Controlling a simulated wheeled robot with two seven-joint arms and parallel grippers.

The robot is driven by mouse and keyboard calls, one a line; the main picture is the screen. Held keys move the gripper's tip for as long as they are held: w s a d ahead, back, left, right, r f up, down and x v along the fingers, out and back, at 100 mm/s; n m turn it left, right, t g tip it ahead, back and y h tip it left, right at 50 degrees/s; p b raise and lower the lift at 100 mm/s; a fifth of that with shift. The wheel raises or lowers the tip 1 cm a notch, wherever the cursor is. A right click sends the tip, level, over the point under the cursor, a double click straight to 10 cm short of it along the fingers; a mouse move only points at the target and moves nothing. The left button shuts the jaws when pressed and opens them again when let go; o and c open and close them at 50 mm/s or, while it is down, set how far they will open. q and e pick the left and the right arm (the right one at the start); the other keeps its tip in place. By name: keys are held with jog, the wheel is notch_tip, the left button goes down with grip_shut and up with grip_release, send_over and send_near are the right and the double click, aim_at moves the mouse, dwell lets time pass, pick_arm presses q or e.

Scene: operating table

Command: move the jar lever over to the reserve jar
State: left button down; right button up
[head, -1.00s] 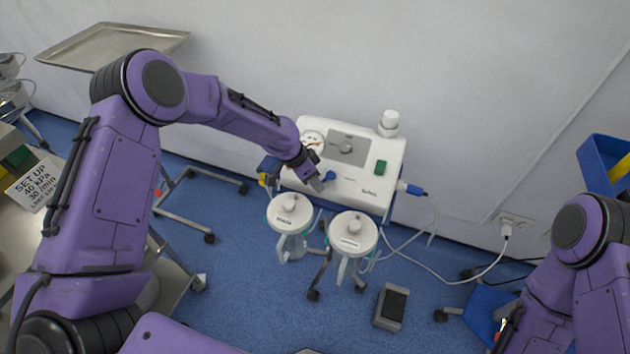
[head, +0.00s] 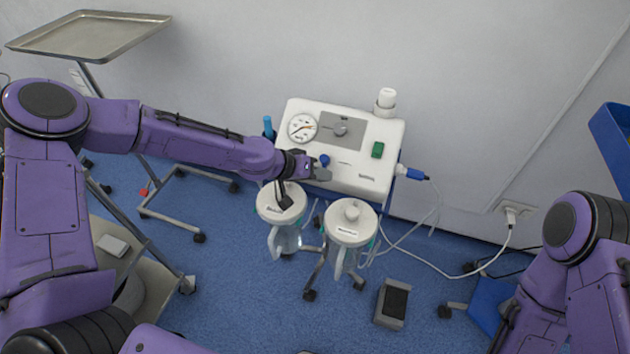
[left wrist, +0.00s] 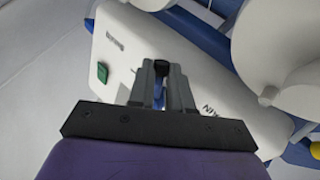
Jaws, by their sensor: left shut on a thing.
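The white suction unit (head: 352,182) stands against the wall, with a small blue lever (head: 325,160) on the lower part of its panel. My left gripper (head: 322,173) is at the panel, shut on the blue lever. In the left wrist view the blue lever (left wrist: 158,96) shows between the fingers (left wrist: 163,85), which hide part of it. Two lidded jars hang in front of the unit, a left jar (head: 272,212) and a right jar (head: 350,222). Their labels are too small to read surely. My right gripper is not in view.
A foot pedal (head: 392,303) lies on the blue floor. A steel tray (head: 90,35) stands at upper left. A cable runs to the wall socket (head: 513,213).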

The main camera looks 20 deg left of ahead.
pick_arm(q)
jog(key=n+b, duration=0.1)
jog(key=d+n+t+b, duration=0.1)
jog(key=b, duration=0.1)
jog(key=shift+f+n+t, duration=0.1)
jog(key=shift+n+t, duration=0.2)
jog(key=shift+n, duration=0.1)
jog(key=shift+w+d+n+t+b, duration=0.1)
jog(key=shift+d+n+t+b, duration=0.2)
jog(key=shift+n+b, duration=0.25)
jog(key=shift+r, duration=0.2)
jog(key=c, duration=1.1)
grip_release()
jog(key=shift+o, duration=0.2)
